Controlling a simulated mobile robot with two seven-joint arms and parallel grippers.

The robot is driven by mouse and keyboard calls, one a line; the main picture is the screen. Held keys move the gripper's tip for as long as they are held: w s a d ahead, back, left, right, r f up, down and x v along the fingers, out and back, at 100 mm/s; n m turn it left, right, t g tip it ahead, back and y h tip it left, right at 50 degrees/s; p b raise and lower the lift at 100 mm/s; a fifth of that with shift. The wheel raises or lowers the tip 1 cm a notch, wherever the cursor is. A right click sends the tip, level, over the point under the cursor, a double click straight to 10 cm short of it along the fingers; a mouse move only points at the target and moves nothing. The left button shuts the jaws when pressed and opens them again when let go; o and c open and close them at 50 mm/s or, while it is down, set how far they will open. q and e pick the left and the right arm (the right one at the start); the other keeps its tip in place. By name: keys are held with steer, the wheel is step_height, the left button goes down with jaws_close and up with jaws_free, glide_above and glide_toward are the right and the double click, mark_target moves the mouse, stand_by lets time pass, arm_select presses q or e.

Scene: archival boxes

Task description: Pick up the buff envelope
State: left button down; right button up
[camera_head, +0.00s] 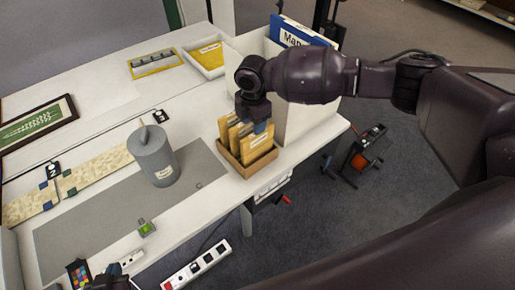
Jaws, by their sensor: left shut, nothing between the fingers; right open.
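Several buff envelopes (257,144) stand upright in a small brown open box (250,170) near the table's right edge. I cannot tell which one is the task's envelope. My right gripper (258,127) points down at the tops of the envelopes, open, with its fingertips over or beside the rear ones. The gripper and wrist hide part of them, and I cannot tell whether it touches any. My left gripper (117,272) is at the bottom left edge of the view, low by the table's front edge, shut and mostly cut off.
A large white box (297,122) with a blue folder (290,30) stands just behind the envelopes. A grey lidded canister (153,158) stands left on a grey mat (100,215). A yellow tray (153,64) and a white tray (207,58) lie farther back. A power strip (195,268) is below the front edge.

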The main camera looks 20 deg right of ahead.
mark_target(258, 138)
step_height(258, 138, down, 3)
steer(key=shift+r, duration=0.2)
steer(key=f, duration=0.2)
steer(key=d+f, duration=0.1)
steer(key=f, duration=0.2)
steer(key=shift+w+d+f, duration=0.15)
steer(key=shift+d, duration=0.05)
steer(key=shift+c, duration=0.5)
jaws_close()
